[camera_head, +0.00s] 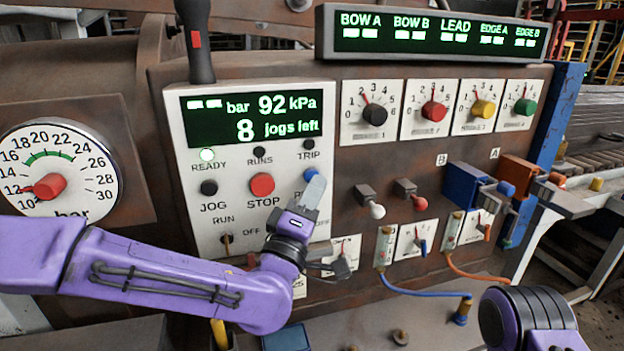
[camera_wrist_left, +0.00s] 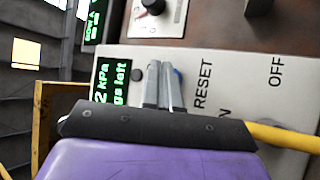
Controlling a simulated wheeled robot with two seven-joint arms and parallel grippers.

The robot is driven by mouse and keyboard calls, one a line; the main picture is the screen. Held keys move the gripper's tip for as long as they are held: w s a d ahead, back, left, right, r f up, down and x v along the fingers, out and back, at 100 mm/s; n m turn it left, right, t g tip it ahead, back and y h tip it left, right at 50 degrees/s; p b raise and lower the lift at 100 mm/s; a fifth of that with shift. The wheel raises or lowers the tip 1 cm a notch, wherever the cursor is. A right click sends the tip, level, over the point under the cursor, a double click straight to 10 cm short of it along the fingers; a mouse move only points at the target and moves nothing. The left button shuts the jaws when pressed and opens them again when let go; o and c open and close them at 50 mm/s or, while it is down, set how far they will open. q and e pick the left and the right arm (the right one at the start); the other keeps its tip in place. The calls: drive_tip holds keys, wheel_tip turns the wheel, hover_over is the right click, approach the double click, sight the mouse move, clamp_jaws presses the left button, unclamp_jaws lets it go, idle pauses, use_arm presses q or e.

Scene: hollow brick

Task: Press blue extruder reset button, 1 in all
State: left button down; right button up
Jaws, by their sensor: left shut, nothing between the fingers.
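The blue reset button (camera_head: 310,173) is on the white control panel (camera_head: 230,170), under the TRIP lamp and right of the red STOP button (camera_head: 262,184). My left gripper (camera_head: 315,188) is shut and empty, its fingertips at the button and partly covering it. In the left wrist view the shut fingers (camera_wrist_left: 163,88) point at the panel beside the RESET label, and a sliver of the blue button (camera_wrist_left: 178,74) shows just right of the tips. I cannot tell whether they touch it. My right gripper is out of view; only part of my right arm shows at the lower right.
The display (camera_head: 258,116) reads 92 kPa and 8 jogs left, and the READY lamp (camera_head: 207,155) is lit. The black JOG button (camera_head: 209,188) is left of STOP. Dials, toggle levers, and blue and orange cables (camera_head: 425,290) are to the right.

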use_arm(q)
drive_tip(key=s, duration=0.1)
drive_tip(key=s+d+b, duration=0.1)
drive_tip(key=s, duration=0.2)
drive_tip(key=shift+s+d+b, duration=0.3)
drive_tip(key=shift+s, duration=0.1)
drive_tip(key=shift+f, duration=0.1)
idle(0.6)
